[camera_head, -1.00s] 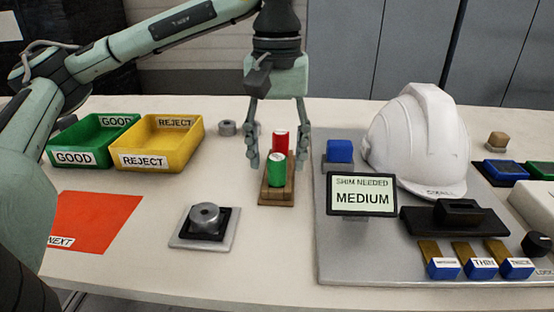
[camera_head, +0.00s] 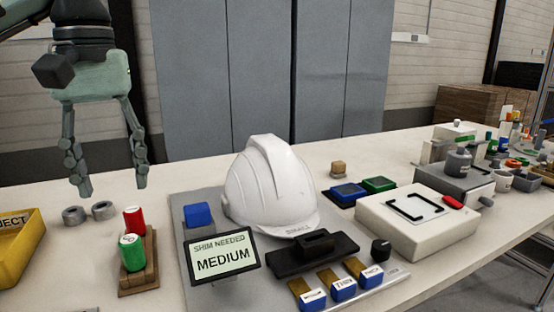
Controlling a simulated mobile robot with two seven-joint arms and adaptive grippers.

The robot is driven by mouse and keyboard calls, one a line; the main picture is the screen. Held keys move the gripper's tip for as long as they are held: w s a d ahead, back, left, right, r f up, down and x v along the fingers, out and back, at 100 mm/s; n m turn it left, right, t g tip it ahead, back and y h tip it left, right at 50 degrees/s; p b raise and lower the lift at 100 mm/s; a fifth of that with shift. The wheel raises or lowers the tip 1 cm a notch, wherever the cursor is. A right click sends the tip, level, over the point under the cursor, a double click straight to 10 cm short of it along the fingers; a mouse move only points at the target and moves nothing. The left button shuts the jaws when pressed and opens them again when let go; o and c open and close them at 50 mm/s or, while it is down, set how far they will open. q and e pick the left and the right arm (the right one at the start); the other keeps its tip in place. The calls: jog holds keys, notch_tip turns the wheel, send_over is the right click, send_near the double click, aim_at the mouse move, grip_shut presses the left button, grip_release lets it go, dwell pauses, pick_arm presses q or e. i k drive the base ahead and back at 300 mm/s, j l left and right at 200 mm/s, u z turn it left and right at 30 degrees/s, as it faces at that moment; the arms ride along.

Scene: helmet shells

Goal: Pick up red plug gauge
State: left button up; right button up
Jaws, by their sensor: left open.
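The red plug gauge (camera_head: 134,219) stands upright in the back of a small wooden stand (camera_head: 140,278) at the lower left. A green plug gauge (camera_head: 132,254) stands in front of it on the same stand. My left gripper (camera_head: 113,191) is open and empty, with its fingers pointing down. In the picture its fingertips are above the red gauge, and the gauge is not between them. My right gripper is not in view.
Two grey rings (camera_head: 88,213) lie left of the stand. A yellow bin (camera_head: 20,245) is at the left edge. A grey board right of the stand carries a "MEDIUM" sign (camera_head: 222,256), a blue block (camera_head: 198,215) and a white helmet shell (camera_head: 268,190).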

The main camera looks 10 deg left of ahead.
aim_at(136, 225)
jog(key=k, duration=1.5)
